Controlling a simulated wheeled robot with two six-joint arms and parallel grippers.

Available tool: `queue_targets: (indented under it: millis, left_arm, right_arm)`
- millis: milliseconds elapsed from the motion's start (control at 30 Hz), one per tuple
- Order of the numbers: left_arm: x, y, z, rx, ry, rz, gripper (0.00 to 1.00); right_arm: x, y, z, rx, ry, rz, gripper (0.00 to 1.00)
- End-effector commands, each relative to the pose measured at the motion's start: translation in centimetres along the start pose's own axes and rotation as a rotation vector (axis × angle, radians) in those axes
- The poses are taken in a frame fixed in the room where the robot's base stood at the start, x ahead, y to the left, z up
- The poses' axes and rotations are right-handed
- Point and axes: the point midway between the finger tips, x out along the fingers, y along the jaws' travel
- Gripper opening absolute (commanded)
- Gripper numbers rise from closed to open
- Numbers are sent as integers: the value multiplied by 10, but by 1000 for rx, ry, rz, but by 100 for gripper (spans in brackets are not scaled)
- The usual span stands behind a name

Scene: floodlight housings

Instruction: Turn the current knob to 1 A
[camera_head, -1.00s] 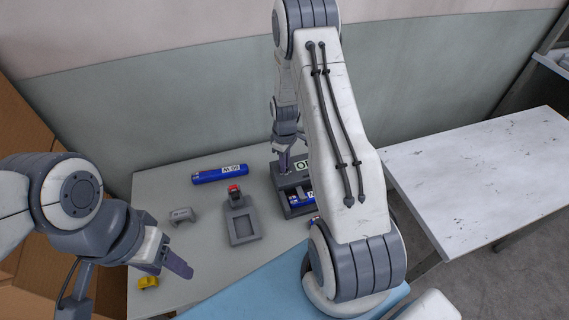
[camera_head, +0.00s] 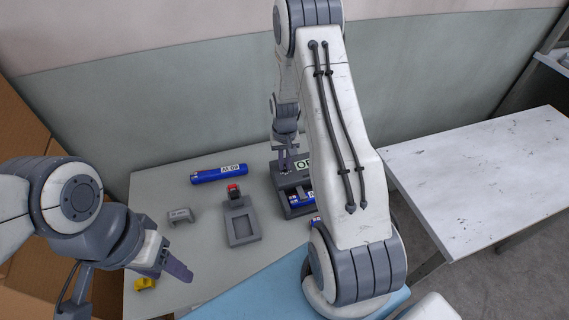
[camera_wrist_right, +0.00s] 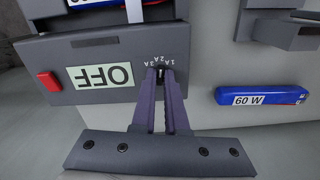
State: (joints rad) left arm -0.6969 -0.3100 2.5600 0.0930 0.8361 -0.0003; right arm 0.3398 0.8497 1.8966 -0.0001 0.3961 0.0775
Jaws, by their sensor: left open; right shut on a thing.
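The grey power unit (camera_head: 275,181) stands at the back of the table, partly hidden by my right arm. In the right wrist view its front panel (camera_wrist_right: 60,48) shows a display reading OFF (camera_wrist_right: 103,76), upside down in this view, a red button (camera_wrist_right: 49,81) and a scale marked 1A, 2A, 3A. My right gripper (camera_wrist_right: 160,72) is shut on the small dark current knob (camera_wrist_right: 161,71) beside the scale. The knob's pointer is too small to read. My left gripper (camera_head: 178,271) is open and empty over the front left of the table.
A blue tube (camera_head: 219,174) lies at the back left; it reads 60 W in the wrist view (camera_wrist_right: 262,97). A grey fixture with a red button (camera_head: 241,222), a grey bracket (camera_head: 181,216) and a yellow part (camera_head: 145,284) are on the table. A white table (camera_head: 480,175) stands right.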

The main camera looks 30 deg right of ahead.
Motion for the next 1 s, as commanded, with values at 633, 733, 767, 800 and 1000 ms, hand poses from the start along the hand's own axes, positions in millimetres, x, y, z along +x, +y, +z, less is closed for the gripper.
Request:
queue_targets:
  millis: [633, 733, 767, 800, 1000]
  left_arm:
    - [7, 0, 0, 0, 0, 0, 55]
    - [8, -1, 0, 0, 0, 0, 55]
    - [8, -1, 0, 0, 0, 0, 55]
    - [8, -1, 0, 0, 0, 0, 55]
    - [8, -1, 0, 0, 0, 0, 55]
  right_arm:
    - [-2, 0, -2, 521, 4, -1, 0]
    - [-2, 0, -2, 567, 4, -2, 0]
    - [-2, 0, -2, 577, 4, -2, 0]
    - [-2, 0, -2, 591, 4, -2, 0]
    - [-2, 0, -2, 630, 4, -2, 0]
